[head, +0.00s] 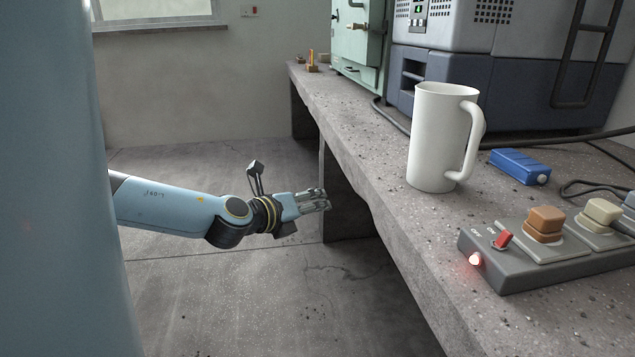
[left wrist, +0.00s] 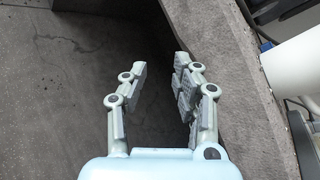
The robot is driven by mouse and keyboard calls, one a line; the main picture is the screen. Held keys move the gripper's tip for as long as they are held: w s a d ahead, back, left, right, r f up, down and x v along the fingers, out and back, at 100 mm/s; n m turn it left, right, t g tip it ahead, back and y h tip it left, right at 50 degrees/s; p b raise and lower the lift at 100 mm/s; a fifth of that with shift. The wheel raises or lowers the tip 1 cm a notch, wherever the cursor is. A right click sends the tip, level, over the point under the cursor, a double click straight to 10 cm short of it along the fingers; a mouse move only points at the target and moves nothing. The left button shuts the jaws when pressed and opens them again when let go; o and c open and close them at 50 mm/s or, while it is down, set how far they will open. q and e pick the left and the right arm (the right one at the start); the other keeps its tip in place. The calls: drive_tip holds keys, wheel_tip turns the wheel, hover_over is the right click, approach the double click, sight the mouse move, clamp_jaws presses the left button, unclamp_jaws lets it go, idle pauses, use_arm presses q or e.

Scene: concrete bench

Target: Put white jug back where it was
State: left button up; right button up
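The white jug (head: 432,140) stands upright on the concrete bench (head: 400,225), near its front edge, with its handle on the right. A white rounded part of the jug also shows at the right edge of the left wrist view (left wrist: 297,65). My left gripper (head: 322,199) is off the bench's front edge, over the floor, to the left of the jug and apart from it. In the left wrist view its fingers (left wrist: 160,70) stand apart with nothing between them. My right gripper is in neither view.
A grey power strip (head: 500,278) with a lit red lamp and plugs lies at the bench's right front. A blue block (head: 520,166) lies right of the jug. A machine (head: 480,80) and a green cabinet (head: 357,40) stand behind. Cables run across the bench.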

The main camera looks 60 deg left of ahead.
use_arm(q)
drive_tip(key=s+f+n+g+y, duration=0.1)
drive_tip(key=s+f+n+g, duration=0.3)
drive_tip(key=s+f+n, duration=0.6)
drive_tip(key=s+f+n+g, duration=0.35)
drive_tip(key=s+f, duration=0.45)
drive_tip(key=f, duration=0.6)
drive_tip(key=s+d+f+n+g+h, duration=0.2)
drive_tip(key=s+d+f+n+g, duration=0.1)
drive_tip(key=s+d+f+n, duration=0.2)
drive_tip(key=s+d+f+n+g+h, duration=0.2)
drive_tip(key=s+d+f, duration=0.7)
drive_tip(key=s+d, duration=0.5)
drive_tip(key=d+n+g, duration=0.1)
drive_tip(key=d+n, duration=0.1)
drive_tip(key=shift+d+n, duration=0.15)
drive_tip(key=shift+n, duration=0.2)
